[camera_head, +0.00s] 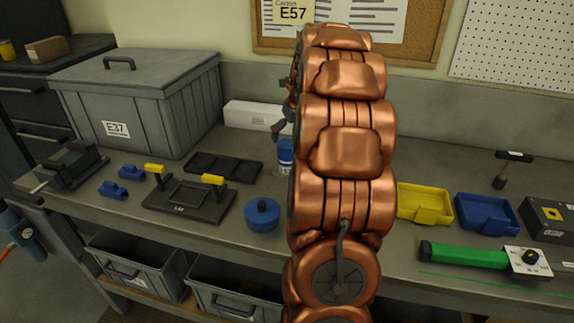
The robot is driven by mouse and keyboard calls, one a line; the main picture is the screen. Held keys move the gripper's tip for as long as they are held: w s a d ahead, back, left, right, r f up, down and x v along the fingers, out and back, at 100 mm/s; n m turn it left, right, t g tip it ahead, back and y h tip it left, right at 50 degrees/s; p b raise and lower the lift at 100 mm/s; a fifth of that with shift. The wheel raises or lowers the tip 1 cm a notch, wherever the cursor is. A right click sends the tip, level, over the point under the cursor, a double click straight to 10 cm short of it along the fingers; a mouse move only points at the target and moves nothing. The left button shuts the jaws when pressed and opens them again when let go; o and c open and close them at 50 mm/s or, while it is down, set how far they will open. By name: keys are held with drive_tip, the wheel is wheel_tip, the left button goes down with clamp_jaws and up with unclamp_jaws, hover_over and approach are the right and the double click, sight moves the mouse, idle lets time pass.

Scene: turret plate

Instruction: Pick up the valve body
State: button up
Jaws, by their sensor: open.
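My copper-coloured arm stands upright across the middle and hides part of the bench. Part of my dark gripper (279,130) shows at the arm's left edge, above the bench; it is open, and the rest is hidden. I cannot tell for sure which thing is the valve body. A squat blue round part with a dark top knob (263,214) sits on the bench left of my arm. A blue cylinder with a pale lower part (285,152) stands behind it, just below the gripper and partly hidden by my arm.
A black plate with two yellow-topped posts (188,200), a dark tray (222,167) and small blue blocks (130,172) lie left. A grey lidded bin (140,100) stands behind.

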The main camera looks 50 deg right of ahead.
sight(288, 144)
drive_tip(key=shift+d+p+x, duration=0.2)
drive_tip(key=shift+p+x, duration=1)
drive_tip(key=shift+x, duration=1.75)
drive_tip(key=shift+c, duration=0.3)
drive_tip(key=shift+r, duration=0.1)
clamp_jaws()
